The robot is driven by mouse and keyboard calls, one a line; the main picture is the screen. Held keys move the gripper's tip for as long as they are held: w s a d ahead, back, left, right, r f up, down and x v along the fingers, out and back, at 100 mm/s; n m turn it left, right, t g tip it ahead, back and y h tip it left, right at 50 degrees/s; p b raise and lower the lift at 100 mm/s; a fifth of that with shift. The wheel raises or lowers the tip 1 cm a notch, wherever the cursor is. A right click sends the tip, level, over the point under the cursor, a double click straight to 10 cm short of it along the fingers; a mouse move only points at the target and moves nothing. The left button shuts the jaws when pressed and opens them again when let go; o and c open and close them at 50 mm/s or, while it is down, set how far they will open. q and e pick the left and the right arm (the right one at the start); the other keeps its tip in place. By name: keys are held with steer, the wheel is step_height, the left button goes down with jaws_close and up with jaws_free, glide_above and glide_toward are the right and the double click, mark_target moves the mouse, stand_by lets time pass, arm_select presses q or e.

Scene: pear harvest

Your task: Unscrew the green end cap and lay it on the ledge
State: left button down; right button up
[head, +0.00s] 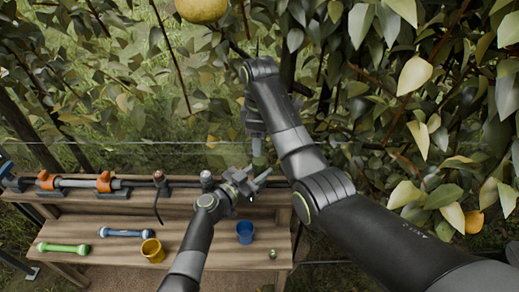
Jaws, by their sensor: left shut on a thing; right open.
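My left gripper (252,184) is at the upper shelf of the wooden bench, near the right end of the dark pipe (135,183). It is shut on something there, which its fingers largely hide. My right gripper (256,138) is above it, pointing down, open. A small dull green piece (259,155) shows just below the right gripper's fingers; I cannot tell whether it is the green end cap or whether anything touches it. The wooden ledge (205,258) lies lower and nearer.
On the ledge lie a green bar (62,248), a blue bar (122,233), a yellow cup (152,250) and a blue cup (245,232). A thin wire crosses behind the bench. Foliage hangs close on the right.

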mark_target(259, 160)
steer(key=m, duration=0.4)
steer(key=shift+m, duration=0.4)
steer(key=m, duration=2.3)
steer(key=shift+m, duration=0.3)
steer(key=m, duration=0.4)
steer(key=shift+m, duration=0.3)
steer(key=m, duration=0.9)
steer(key=shift+m, duration=0.3)
steer(key=shift+f, duration=0.5)
step_height(259, 160, down, 7)
